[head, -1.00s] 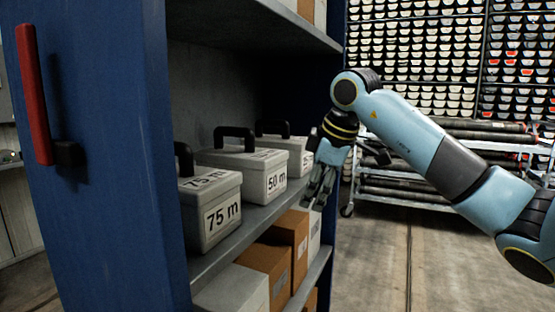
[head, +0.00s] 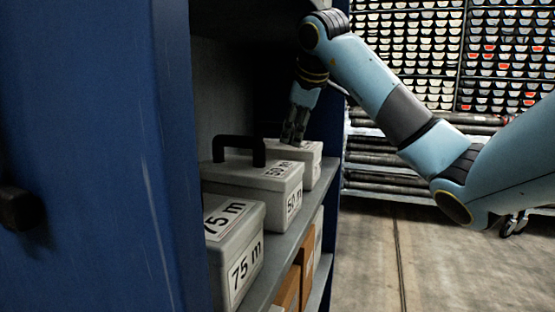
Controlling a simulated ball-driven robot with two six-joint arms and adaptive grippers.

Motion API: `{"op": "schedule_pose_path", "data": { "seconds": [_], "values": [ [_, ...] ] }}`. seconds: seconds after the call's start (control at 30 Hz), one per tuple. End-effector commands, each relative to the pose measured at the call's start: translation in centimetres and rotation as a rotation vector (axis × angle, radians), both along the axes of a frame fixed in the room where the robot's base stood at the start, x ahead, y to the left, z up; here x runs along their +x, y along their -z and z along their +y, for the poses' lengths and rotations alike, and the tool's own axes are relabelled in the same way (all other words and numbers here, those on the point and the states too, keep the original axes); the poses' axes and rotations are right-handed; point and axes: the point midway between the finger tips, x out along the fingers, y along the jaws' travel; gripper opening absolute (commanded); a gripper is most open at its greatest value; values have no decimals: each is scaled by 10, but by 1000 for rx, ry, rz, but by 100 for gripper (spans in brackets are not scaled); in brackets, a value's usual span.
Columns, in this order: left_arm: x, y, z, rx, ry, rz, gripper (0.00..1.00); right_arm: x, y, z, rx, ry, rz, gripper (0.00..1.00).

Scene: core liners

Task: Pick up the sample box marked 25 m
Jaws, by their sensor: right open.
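Three grey-white sample boxes stand in a row on the blue cabinet's shelf. The farthest box (head: 313,165) is partly hidden behind the 50 m box and my right gripper; I cannot read its marking. The middle box (head: 250,182) is marked 50 m and has a black handle. The nearest box (head: 236,262) is marked 75 m. My right gripper (head: 292,138) is open, pointing down at the lid of the farthest box. I cannot make out that box's handle, nor whether the fingers are around it or touching. My left gripper is out of view.
The open blue cabinet door (head: 90,160) fills the left side. The shelf (head: 290,243) has a narrow bare front edge. Brown cartons (head: 288,288) sit on the level below. A rack of core pipes (head: 395,185) stands behind at right, with clear floor before it.

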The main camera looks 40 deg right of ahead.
Motion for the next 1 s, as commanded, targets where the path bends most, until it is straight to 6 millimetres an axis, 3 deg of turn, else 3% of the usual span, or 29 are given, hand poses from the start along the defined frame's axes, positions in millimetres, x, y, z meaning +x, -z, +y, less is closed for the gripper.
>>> {"op": "schedule_pose_path", "data": {
  "seconds": [0.2,0.37,0.63,0.77,1.0],
  "values": [
    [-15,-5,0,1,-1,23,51,30,-1,-15,2,0,0,55],
    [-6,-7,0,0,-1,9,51,41,-1,-20,2,0,0,55],
    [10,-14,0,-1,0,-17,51,77,-1,-39,1,-1,1,55],
    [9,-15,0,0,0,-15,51,82,9,-42,0,-2,3,55],
    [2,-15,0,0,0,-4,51,83,10,-42,0,-2,1,52]
  ]
}}
